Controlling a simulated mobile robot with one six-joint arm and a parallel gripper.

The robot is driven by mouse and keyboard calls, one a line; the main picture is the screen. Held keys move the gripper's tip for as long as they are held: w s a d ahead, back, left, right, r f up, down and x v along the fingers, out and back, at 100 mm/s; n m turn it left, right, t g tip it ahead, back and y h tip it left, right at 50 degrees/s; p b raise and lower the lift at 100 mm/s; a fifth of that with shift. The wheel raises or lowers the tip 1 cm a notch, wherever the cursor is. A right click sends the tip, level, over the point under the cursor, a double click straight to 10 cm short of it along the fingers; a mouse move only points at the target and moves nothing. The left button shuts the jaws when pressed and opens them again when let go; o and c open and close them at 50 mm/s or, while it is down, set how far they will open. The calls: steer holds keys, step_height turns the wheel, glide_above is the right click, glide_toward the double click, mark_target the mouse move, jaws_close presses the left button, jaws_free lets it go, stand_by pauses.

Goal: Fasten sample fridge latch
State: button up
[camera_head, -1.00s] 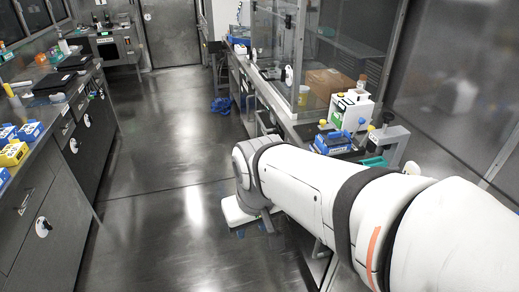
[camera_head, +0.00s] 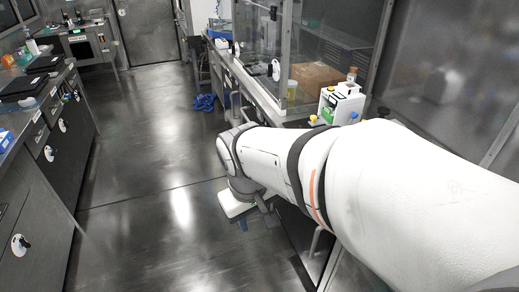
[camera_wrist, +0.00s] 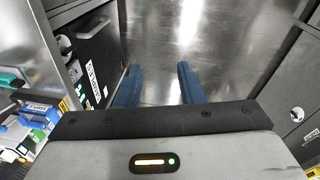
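In the wrist view my gripper (camera_wrist: 160,80) shows two blue fingers apart, with only bare floor between them. In the head view my arm reaches forward and its wrist end hangs low over the aisle floor; the fingers cannot be made out there. I cannot identify the sample fridge or its latch for certain. In the wrist view a dark cabinet front (camera_wrist: 98,52) with a white label and a handle stands left of the fingers, apart from them. My arm hides part of the right bench front in the head view.
The right bench carries a glass enclosure (camera_head: 262,45), a cardboard box (camera_head: 316,76) and a white device (camera_head: 342,103). A left counter (camera_head: 45,108) has drawers below. The aisle floor (camera_head: 150,150) between is clear. A blue bundle (camera_head: 204,102) lies by the right bench.

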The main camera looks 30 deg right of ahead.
steer(key=w+d+f+n+g+h+b, duration=0.2)
steer(key=d+f+n+g+h+b, duration=0.25)
steer(key=d+f, duration=0.4)
steer(key=w+d+f+n+g+h+b, duration=0.3)
steer(key=d+f+h, duration=0.2)
steer(key=d+f, duration=0.4)
steer(key=w+d+f+n+t+h+b, duration=0.45)
steer(key=w+d+f+n+h, duration=0.3)
steer(key=f, duration=0.35)
steer(key=d+n, duration=0.1)
steer(key=d, duration=0.7)
steer(key=shift+s+d+f, duration=0.15)
steer(key=shift+d, duration=0.05)
jaws_close()
steer(key=shift+a+b, duration=0.1)
steer(key=shift+b, duration=0.25)
